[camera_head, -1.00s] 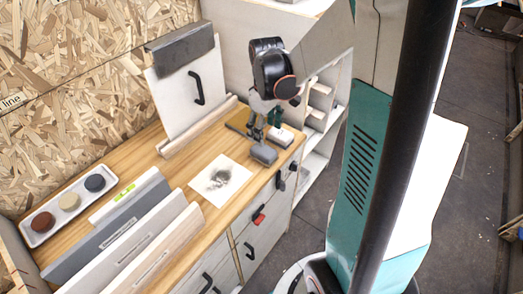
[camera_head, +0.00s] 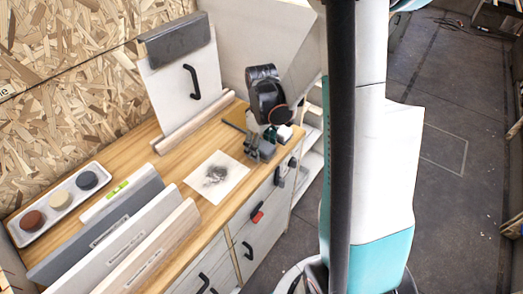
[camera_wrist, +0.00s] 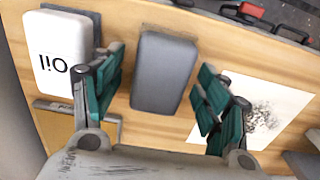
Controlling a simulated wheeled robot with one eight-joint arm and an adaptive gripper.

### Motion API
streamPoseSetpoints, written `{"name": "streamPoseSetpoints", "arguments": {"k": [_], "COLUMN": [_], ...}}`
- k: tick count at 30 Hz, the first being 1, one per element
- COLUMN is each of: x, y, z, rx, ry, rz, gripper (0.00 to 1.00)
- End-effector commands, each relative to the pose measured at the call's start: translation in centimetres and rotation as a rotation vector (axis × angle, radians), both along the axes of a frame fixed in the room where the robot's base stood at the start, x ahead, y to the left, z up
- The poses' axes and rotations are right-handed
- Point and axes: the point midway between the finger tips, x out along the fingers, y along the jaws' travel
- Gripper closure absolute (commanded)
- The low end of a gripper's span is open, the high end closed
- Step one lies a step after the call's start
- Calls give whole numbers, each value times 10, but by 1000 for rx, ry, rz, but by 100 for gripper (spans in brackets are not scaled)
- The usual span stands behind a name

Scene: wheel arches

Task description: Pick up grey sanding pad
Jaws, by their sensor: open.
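The grey sanding pad (camera_wrist: 163,72) is a rounded grey block lying on the wooden worktop. In the wrist view it lies between the two spread fingers of my gripper (camera_wrist: 160,98), with a gap on each side. My gripper is open and holds nothing. In the head view my gripper (camera_head: 264,139) points down at the pad (camera_head: 266,152) near the worktop's front edge, and its fingers partly hide the pad.
A white block marked "Oil" (camera_wrist: 60,55) lies close beside one finger. A paper with a dark smudge (camera_head: 215,177) lies on the other side. A leaning panel (camera_head: 187,85), a tray of round pads (camera_head: 60,200) and upright boards (camera_head: 140,245) stand farther left.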

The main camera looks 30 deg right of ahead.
Motion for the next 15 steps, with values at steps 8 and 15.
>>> {"name": "streamPoseSetpoints", "arguments": {"k": [8, 15], "x": [0, 0], "y": [0, 0], "z": [1, 1], "rx": [0, 0], "ry": [0, 0], "rz": [0, 0], "gripper": [75, 80]}}
